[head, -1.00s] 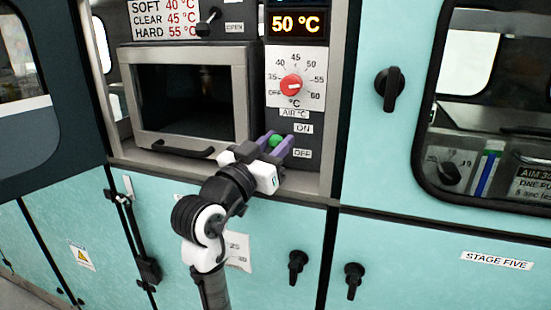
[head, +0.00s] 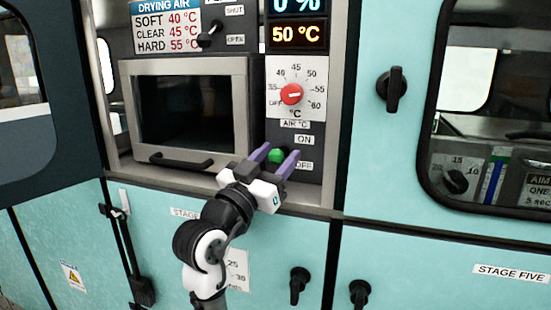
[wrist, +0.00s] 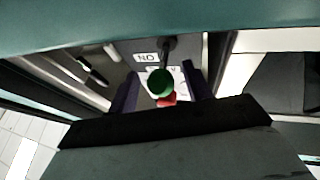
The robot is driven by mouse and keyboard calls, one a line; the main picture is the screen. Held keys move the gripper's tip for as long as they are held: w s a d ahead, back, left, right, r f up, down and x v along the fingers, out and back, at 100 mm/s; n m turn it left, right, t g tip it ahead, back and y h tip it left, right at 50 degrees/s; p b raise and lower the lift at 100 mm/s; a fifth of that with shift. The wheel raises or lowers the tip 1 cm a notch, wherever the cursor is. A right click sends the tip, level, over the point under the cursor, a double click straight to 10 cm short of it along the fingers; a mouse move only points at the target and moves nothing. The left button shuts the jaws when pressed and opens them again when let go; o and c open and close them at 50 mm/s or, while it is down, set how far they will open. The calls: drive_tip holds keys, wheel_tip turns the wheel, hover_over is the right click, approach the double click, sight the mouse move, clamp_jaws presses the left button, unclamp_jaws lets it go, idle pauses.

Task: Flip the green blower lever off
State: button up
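The green blower lever knob (head: 277,156) is on the dark panel below the red dial, left of the ON label (head: 304,139) and the OFF label (head: 304,166). It stands at a height between the two labels. My gripper (head: 281,150) is open, with one purple finger on each side of the knob. In the wrist view the green knob (wrist: 160,82) shows between the two dark fingers, with gaps on both sides.
The red temperature dial (head: 291,94) is just above the lever, under the 50 °C display (head: 298,34). A dark-windowed door (head: 188,108) with a black handle is to the left. A metal ledge (head: 312,195) runs below, and black knobs (head: 299,285) are on the lower doors.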

drive_tip(key=b+v, duration=0.3)
drive_tip(key=v, duration=1)
drive_tip(key=shift+s+a+b, duration=0.3)
drive_tip(key=shift+b, duration=0.05)
drive_tip(key=shift+f, duration=0.1)
